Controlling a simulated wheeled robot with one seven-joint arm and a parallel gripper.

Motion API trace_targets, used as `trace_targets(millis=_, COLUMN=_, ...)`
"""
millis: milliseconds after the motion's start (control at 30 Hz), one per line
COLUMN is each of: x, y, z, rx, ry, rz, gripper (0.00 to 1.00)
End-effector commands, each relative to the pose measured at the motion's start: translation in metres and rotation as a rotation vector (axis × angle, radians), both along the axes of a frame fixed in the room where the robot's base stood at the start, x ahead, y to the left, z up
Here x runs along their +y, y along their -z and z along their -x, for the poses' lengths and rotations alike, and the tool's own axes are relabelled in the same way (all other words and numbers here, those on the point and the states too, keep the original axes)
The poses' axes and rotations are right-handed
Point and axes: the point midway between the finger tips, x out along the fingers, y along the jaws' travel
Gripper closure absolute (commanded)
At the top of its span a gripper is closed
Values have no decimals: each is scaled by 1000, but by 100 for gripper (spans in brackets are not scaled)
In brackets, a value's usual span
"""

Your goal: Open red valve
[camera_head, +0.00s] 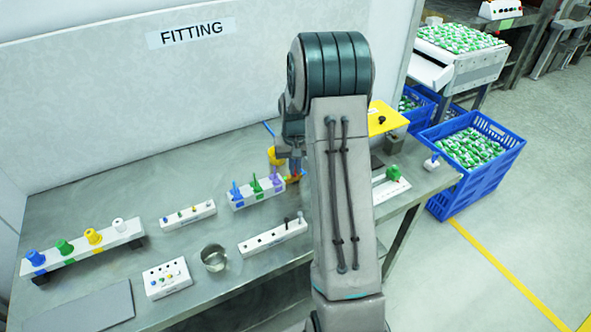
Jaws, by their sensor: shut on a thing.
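My gripper (294,172) is at the right end of a white block (258,198), low and close over it, partly hidden by my arm. A small red-orange part, which looks like the red valve (293,179), shows at the fingertips. The gripper appears shut on it. The valve's shape and how far it is turned cannot be made out. Blue (235,190), green (256,186) and purple (275,182) upright handles stand on the same block to the left, apart from the gripper.
A yellow piece (276,156) is just behind the gripper. A metal cup (214,258), a rack of coloured knobs (88,244) and small white blocks stand on the grey bench. A yellow-topped box (386,118) and green-knob device (393,173) lie right of my arm.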

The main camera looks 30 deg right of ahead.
Motion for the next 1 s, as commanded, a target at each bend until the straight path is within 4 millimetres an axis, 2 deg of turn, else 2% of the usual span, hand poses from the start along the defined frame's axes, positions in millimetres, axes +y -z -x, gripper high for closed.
trace_targets(millis=300, x=1, y=1, z=-1, rx=-2, ry=247, rz=1, gripper=100)
trace_targets(millis=500, x=2, y=0, z=-1, rx=-1, ry=352, rz=1, gripper=100)
trace_targets(millis=1000, x=2, y=-1, z=-2, rx=-2, ry=431, rz=0, gripper=100)
